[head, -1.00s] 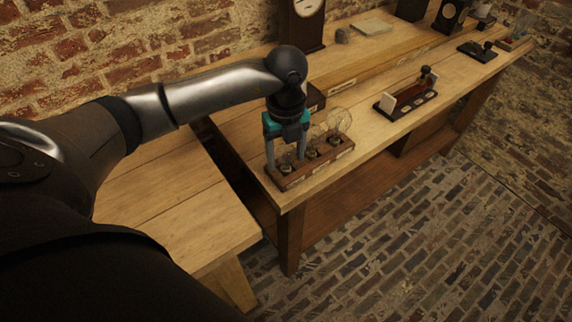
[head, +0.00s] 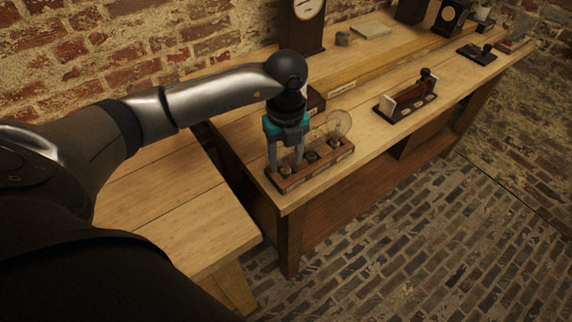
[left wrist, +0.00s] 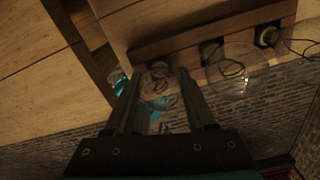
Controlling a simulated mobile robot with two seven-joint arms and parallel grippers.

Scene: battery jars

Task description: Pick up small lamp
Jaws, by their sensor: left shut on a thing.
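The small lamp (left wrist: 156,92) is a clear glass bulb with a thin filament at the left end of a dark wooden rack (left wrist: 205,34). My left gripper (head: 285,165) points down over that end of the rack, and its fingers are shut on the small lamp. The left wrist view shows the bulb between the fingers (left wrist: 158,82), its base still at the rack. A medium clear bulb (left wrist: 236,64) and a large one (left wrist: 297,42) stand beside it; the large globe (head: 339,123) shows best in the head view. My right gripper is not in view.
The rack stands near the front left corner of a wooden bench (head: 372,135). A second stand (head: 408,98) is further right. A tall clock (head: 304,25) is behind. A lower wooden table (head: 170,210) lies left, with a gap between.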

